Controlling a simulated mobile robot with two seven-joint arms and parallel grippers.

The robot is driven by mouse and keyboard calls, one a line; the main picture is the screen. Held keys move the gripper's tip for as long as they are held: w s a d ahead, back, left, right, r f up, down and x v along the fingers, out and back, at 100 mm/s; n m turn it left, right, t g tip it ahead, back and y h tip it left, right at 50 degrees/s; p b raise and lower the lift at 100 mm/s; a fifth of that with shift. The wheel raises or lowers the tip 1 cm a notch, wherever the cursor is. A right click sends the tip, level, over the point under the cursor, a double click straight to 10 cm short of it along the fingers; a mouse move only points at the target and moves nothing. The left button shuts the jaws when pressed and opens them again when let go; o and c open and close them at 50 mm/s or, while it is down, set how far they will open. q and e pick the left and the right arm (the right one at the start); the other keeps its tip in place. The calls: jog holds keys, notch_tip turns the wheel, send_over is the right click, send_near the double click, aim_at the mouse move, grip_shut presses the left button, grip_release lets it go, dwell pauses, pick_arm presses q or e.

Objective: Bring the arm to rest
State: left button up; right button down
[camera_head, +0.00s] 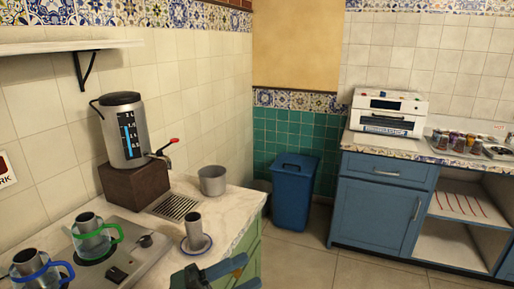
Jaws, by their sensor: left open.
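My left gripper (222,272) shows at the bottom edge, in front of the counter's near edge. It is open and nothing shows between its fingers; its lower part is cut off by the frame. The samovar (129,135), a steel urn with a level scale and a red-handled tap, stands upright on a brown block (136,187). A teapot with a green handle (93,240) and one with a blue handle (38,272) stand on the stove at lower left. A metal cup (195,228) stands on a blue-rimmed saucer (207,247), just beyond the gripper. My right gripper is out of view.
A grey pot (213,181) stands near the counter's back edge, beside a drain grate (177,207). A wall shelf (60,47) juts out above left. A blue bin (293,192) and blue cabinet (378,210) stand across the open floor (320,268).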

pick_arm(q)
jog(key=a+f+n+t+y, duration=0.55)
jog(key=n+t+y, duration=0.3)
jog(key=n, duration=0.65)
jog(key=s+a+f+n+g+y+p, duration=0.1)
jog(key=s+a+f+n+g+y, duration=0.1)
jog(key=s+f+n, duration=0.4)
jog(key=s+a+f+n+g+y+p, duration=0.1)
jog(key=s+a+f+n+g+y, duration=0.2)
jog(key=f, duration=0.9)
jog(key=s+n+y, duration=0.3)
jog(key=n, duration=0.1)
jog(key=shift+s+a+y, duration=0.15)
jog(key=shift+a+y, duration=0.2)
jog(key=shift+a, duration=0.05)
